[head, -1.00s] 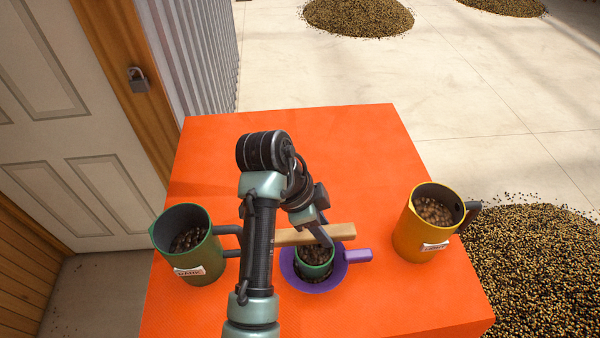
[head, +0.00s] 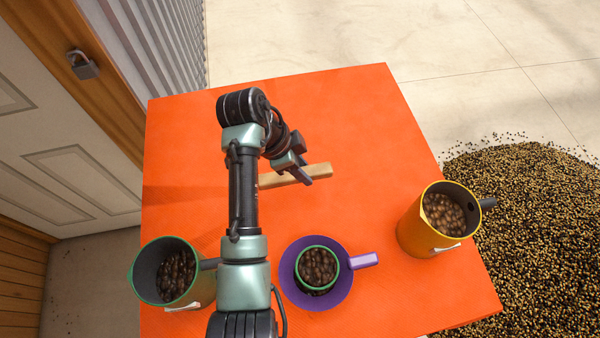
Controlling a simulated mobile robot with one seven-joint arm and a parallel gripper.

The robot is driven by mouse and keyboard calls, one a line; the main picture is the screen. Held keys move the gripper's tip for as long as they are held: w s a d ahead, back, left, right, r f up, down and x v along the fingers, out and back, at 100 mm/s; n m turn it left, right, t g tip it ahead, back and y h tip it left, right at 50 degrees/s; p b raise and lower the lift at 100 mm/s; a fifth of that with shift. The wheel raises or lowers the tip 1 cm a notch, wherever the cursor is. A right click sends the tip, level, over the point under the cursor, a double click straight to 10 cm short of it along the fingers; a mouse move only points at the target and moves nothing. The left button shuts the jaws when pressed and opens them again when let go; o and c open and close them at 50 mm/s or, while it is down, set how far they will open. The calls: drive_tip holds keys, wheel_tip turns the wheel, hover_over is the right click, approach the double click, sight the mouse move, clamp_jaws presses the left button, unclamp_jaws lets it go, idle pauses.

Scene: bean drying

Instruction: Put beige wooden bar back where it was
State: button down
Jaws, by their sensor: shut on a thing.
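The beige wooden bar (head: 315,172) is in the head view, near the middle of the orange table, beyond the purple dish. My gripper (head: 304,176) is shut on the bar. The bar lies roughly level, with its right end showing past the fingers and part of its left side behind my arm. I cannot tell whether the bar touches the table or hangs just above it.
A green cup of beans (head: 317,267) sits in a purple dish with a handle (head: 290,293). A green jug (head: 205,287) stands at left and a yellow jug (head: 415,232) at right, both holding beans. The orange table's (head: 350,110) far part is clear.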

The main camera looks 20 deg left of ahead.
sight(302, 186)
drive_tip(key=shift+w+a+f+p, duration=0.1)
drive_tip(key=shift+f+p, duration=0.45)
drive_tip(key=shift+f, duration=2.05)
drive_tip(key=shift+f, duration=0.1)
drive_tip(key=c, duration=0.5)
unclamp_jaws()
drive_tip(key=shift+c, duration=0.2)
drive_tip(key=shift+r, duration=0.25)
drive_tip(key=b+v, duration=0.2)
drive_tip(key=v, duration=1)
drive_tip(key=shift+w, duration=0.1)
